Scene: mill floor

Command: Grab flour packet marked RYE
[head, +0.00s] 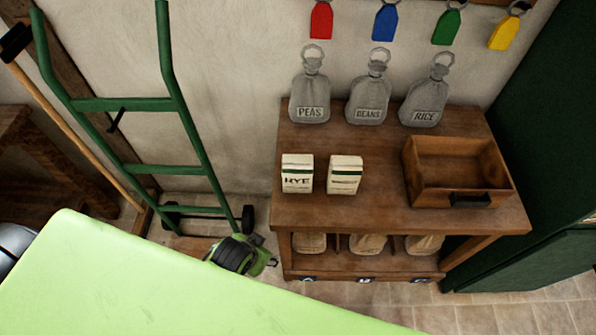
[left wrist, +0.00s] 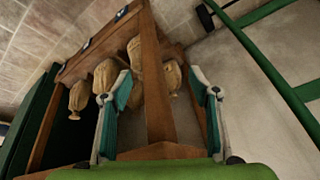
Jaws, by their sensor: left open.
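The flour packet marked RYE (head: 297,173) stands upright on the wooden table top. It is a white packet with a dark green band and dark lettering. A second similar packet (head: 344,175) stands just to its right with a gap between; its lettering is too small to read. My left gripper (left wrist: 162,80) is open, with nothing between its fingers. In the left wrist view its fingers stand in front of the lower shelf with the sacks; the RYE packet does not show there. My right gripper is in neither view.
Tan sacks (head: 368,244) fill the lower shelf. A green hand truck (head: 140,105) leans left; a dark green cabinet (head: 545,130) stands right.

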